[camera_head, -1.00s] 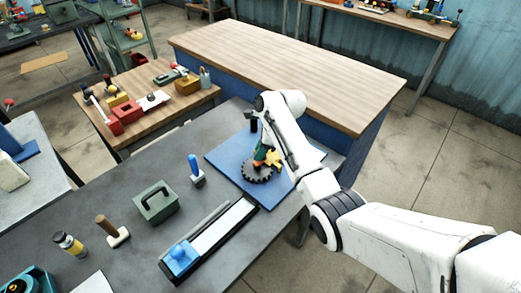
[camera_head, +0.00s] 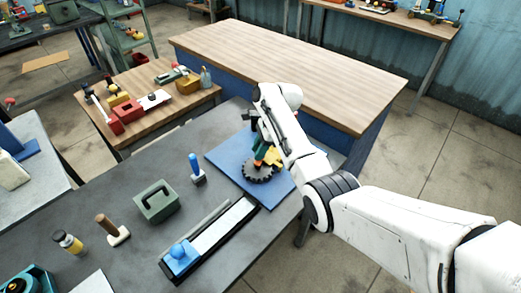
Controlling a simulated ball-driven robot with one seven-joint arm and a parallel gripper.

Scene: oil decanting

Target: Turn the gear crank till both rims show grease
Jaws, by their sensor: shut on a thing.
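A dark toothed gear (camera_head: 257,173) lies on the blue mat (camera_head: 226,160) at the right part of the grey table. A yellow part (camera_head: 273,157) and a green part (camera_head: 262,150) show just above the gear. My gripper (camera_head: 265,140) is over the gear and mostly hidden behind my white arm. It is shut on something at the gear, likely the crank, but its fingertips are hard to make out. Grease on the rims is too small to tell. A second rim is not clearly visible.
On the grey table stand a green box (camera_head: 157,201), a blue-handled tool (camera_head: 196,168), a brown-handled tool (camera_head: 113,230), a small jar (camera_head: 69,242) and a long black tray (camera_head: 215,240) with a blue knobbed block (camera_head: 181,257). A wooden bench (camera_head: 290,75) stands behind.

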